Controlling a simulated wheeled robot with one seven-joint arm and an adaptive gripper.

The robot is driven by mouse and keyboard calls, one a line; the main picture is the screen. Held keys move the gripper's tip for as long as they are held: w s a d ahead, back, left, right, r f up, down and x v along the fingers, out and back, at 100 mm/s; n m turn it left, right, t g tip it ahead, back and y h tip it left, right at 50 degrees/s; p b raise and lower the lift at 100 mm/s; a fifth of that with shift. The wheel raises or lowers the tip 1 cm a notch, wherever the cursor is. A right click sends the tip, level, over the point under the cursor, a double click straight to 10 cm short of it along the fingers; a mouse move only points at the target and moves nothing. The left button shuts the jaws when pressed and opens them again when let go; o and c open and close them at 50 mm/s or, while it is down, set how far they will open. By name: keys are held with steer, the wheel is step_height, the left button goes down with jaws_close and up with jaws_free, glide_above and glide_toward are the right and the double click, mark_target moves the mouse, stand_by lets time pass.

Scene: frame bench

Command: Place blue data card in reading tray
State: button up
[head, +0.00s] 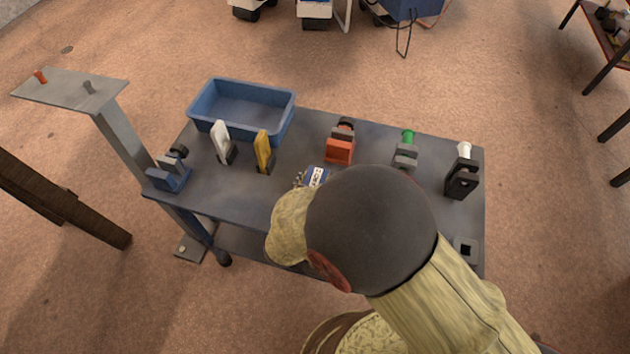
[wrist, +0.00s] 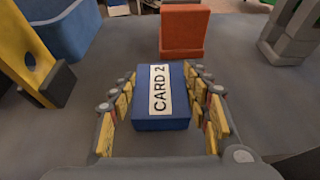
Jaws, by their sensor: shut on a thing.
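The blue data card (wrist: 143,120) carries a white label reading "CARD 2". It sits between the two fingers of my gripper (wrist: 163,105) in the wrist view, and the gripper is shut on it. In the head view the card (head: 317,176) shows just past my wrist, over the middle of the bench; my arm hides most of the gripper. A blue open tray (head: 208,117) stands at the bench's back left, apart from the card. It shows in part at the wrist view's top left (wrist: 72,35). I cannot tell if it is the reading tray.
White (head: 220,143) and yellow (head: 264,151) upright pieces stand in front of the blue tray. An orange block (head: 340,148) stands behind the card. A blue holder (head: 168,177) is at the left edge; grey (head: 405,156) and black (head: 461,180) holders stand to the right.

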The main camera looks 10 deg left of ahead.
steer(key=shift+f, duration=0.1)
steer(key=o, duration=1.1)
steer(key=shift+o, duration=0.4)
